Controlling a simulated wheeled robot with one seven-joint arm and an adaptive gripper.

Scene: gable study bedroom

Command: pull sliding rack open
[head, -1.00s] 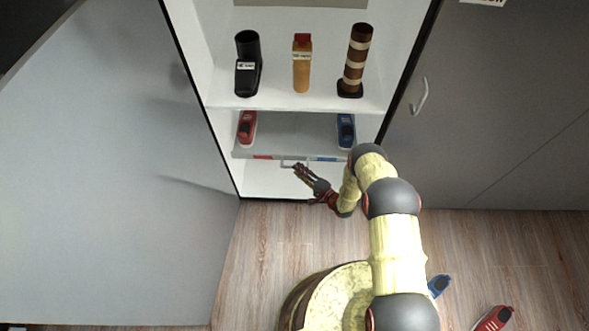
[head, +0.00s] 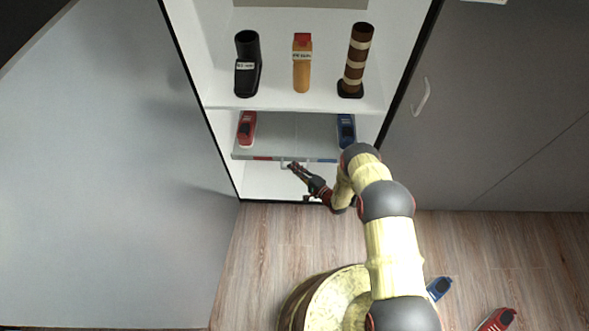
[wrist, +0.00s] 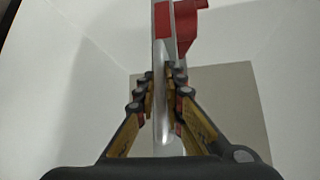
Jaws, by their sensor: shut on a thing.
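The sliding rack (head: 283,138) is a grey shelf low inside the open white cabinet. It bears a red shoe (head: 247,130) at the left and a blue shoe (head: 346,130) at the right. Its front edge has red and blue strips and a small pale bar handle (head: 284,163) near the middle. My gripper (head: 291,166) is at this handle. In the wrist view my gripper (wrist: 160,85) has its fingers closed on both sides of the grey handle bar (wrist: 164,60). The fingers partly hide the bar.
A black boot (head: 247,64), an orange carton (head: 302,64) and a striped brown-and-cream boot (head: 356,60) stand on the shelf above. The open cabinet door (head: 110,180) fills the left. Blue (head: 439,287) and red (head: 497,320) shoes lie on the floor at right.

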